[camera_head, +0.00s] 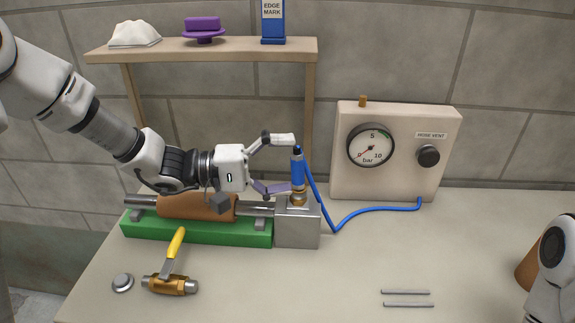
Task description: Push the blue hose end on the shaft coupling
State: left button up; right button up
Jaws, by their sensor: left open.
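The blue hose end (298,172) stands upright on the brass coupling (298,198) on top of a grey metal block (298,228). Whether it is fully seated I cannot tell. My left gripper (284,165) is open, its two fingers apart, one high and one low, just left of the hose end. Whether a finger touches it is unclear. The thin blue hose (375,210) droops from the hose end to the bench and runs right to the gauge box. Part of my right arm shows at the right edge; its gripper is not visible.
A brown roller (197,206) on a steel shaft lies over a green base (200,231) left of the block. A gauge box (396,150) stands behind right. A shelf (235,48) is above.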

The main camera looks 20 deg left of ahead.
pick_arm(q)
jog(key=shift+a, duration=0.1)
jog(key=v, duration=0.7)
jog(key=shift+s+a, duration=0.15)
jog(key=shift+a, duration=0.05)
